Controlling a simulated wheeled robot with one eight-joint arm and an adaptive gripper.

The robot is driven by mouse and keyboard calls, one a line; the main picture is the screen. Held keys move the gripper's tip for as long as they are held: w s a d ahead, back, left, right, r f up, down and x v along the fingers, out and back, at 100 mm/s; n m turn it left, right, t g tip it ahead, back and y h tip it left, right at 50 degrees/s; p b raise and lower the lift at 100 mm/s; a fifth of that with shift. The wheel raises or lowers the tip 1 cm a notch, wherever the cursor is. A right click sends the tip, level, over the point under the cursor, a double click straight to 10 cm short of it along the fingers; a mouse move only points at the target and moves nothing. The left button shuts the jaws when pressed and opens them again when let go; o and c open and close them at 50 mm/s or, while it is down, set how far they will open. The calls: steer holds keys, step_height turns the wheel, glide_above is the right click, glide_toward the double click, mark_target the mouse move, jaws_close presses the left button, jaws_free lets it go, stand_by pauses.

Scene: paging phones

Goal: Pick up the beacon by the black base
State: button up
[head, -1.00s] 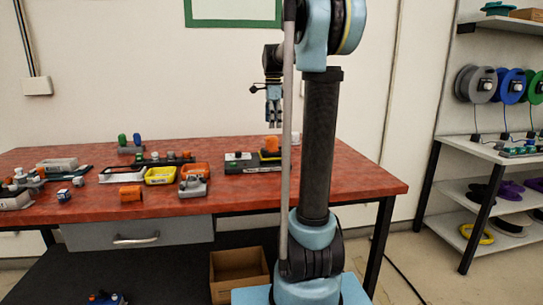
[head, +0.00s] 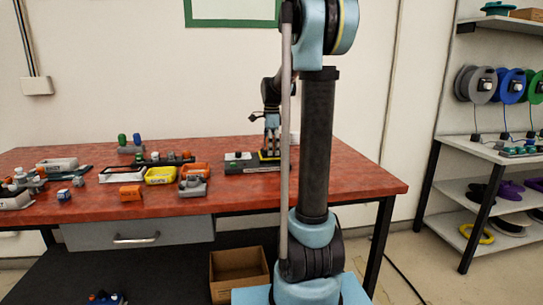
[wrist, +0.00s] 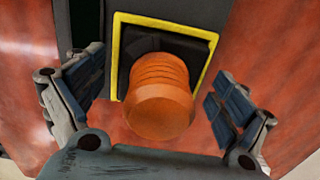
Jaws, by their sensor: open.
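The beacon (wrist: 158,95) has a ribbed orange dome and sits in front of a yellow-edged square in the wrist view. Its black base (wrist: 152,45) shows as dark material around and beyond the dome, partly hidden by it. My gripper (wrist: 158,72) is open, with one finger on each side of the dome and a gap to it on both sides. In the head view my gripper (head: 271,148) is low over the yellow-edged spot (head: 268,158) at the back of the table, and it hides the beacon there.
The red table (head: 330,175) holds several small parts to the left, among them a yellow tray (head: 160,176), an orange block (head: 131,193) and a grey device (head: 193,187). The table's right part is bare.

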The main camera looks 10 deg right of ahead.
steer(key=shift+f, duration=0.15)
steer(key=c, duration=1.4)
steer(key=shift+o, duration=0.2)
